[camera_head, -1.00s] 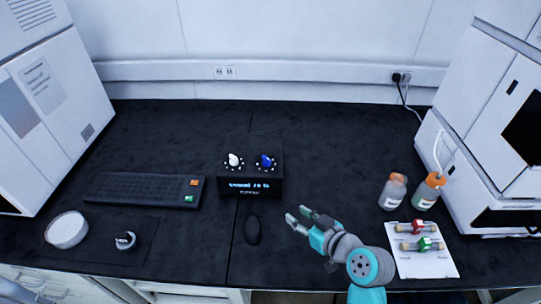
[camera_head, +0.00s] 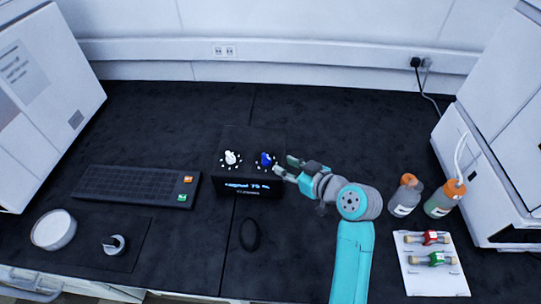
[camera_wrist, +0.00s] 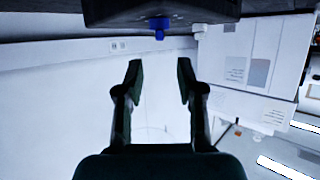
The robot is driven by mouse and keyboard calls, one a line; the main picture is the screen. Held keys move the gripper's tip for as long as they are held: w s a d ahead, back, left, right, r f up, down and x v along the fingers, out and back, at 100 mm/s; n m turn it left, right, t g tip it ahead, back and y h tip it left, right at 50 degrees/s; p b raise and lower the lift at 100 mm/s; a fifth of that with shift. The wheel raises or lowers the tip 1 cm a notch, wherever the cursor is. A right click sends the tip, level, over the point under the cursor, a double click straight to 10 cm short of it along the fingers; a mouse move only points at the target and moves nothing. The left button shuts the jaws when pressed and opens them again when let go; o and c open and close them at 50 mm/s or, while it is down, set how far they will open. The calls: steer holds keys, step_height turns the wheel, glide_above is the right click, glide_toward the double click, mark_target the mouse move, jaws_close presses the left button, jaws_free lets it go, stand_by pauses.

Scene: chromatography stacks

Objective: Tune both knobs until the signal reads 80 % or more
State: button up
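The black control box (camera_head: 231,143) stands mid-bench with a white knob (camera_head: 231,158) on the left and a blue knob (camera_head: 267,160) on the right of its top. Its front display (camera_head: 249,185) shows blue text that looks like "signal 75 %", though the digits are blurred. My gripper (camera_head: 284,165) is open and empty, just right of the blue knob and apart from it. In the wrist view, which looks inverted, the blue knob (camera_wrist: 159,27) lies beyond and between the open fingertips (camera_wrist: 159,66). The white knob (camera_wrist: 199,30) shows to its right.
Two orange-capped bottles (camera_head: 405,197) and a white tray (camera_head: 432,278) with small cartridges are at the right. A white dish (camera_head: 54,230) is at front left. The bench behind the box is clear.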

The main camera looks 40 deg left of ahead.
mark_target(267, 157)
steer(key=x, duration=0.8)
jaws_close()
